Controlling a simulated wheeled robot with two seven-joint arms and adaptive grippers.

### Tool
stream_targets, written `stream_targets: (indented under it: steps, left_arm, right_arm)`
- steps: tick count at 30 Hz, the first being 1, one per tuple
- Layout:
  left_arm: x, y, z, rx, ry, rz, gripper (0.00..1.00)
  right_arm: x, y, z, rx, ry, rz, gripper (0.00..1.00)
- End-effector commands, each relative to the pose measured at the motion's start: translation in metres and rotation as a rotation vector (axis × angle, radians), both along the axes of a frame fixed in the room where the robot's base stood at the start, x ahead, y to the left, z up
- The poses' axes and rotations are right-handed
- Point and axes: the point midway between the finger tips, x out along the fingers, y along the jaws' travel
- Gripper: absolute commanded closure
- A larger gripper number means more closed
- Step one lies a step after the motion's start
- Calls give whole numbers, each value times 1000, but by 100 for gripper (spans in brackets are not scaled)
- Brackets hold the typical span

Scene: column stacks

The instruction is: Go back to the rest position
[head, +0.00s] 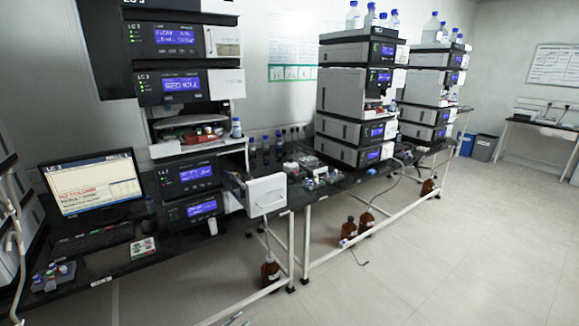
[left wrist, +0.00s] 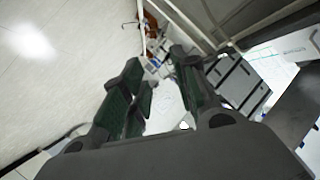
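My left gripper (left wrist: 158,72) shows in the left wrist view. Its two dark fingers stand apart, with nothing held between them. Beyond the fingers are pale floor, a table frame and grey instrument housings, seen at a tilt. Neither gripper can be clearly made out in the head view. My right gripper is in neither view. The nearest column stack (head: 185,88) stands on the black bench, with an open middle bay (head: 190,137). A white drawer-like front (head: 266,194) sticks out from its lower right side.
A monitor (head: 92,185), a keyboard (head: 92,242) and a vial rack (head: 53,276) are on the bench at left. More stacks (head: 355,95) stand farther right. Brown bottles (head: 270,271) stand on the floor by the bench legs. The floor at right (head: 460,250) is clear.

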Motion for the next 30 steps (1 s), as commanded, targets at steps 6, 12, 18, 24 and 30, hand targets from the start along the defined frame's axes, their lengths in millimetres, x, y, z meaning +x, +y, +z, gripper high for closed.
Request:
stream_targets:
  steps: [6,12,18,24,30]
  left_arm:
    - [-57,33,-75,0,172,153,71]
    - [-116,59,-134,8,325,274,71]
    - [-183,81,-185,20,477,384,71]
    - [-257,99,-229,36,631,484,71]
    - [-337,112,-265,53,784,575,71]
  right_arm:
    - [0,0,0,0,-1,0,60]
    - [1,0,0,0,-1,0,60]
    - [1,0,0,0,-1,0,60]
    - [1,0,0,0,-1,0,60]
    - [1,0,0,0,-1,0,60]
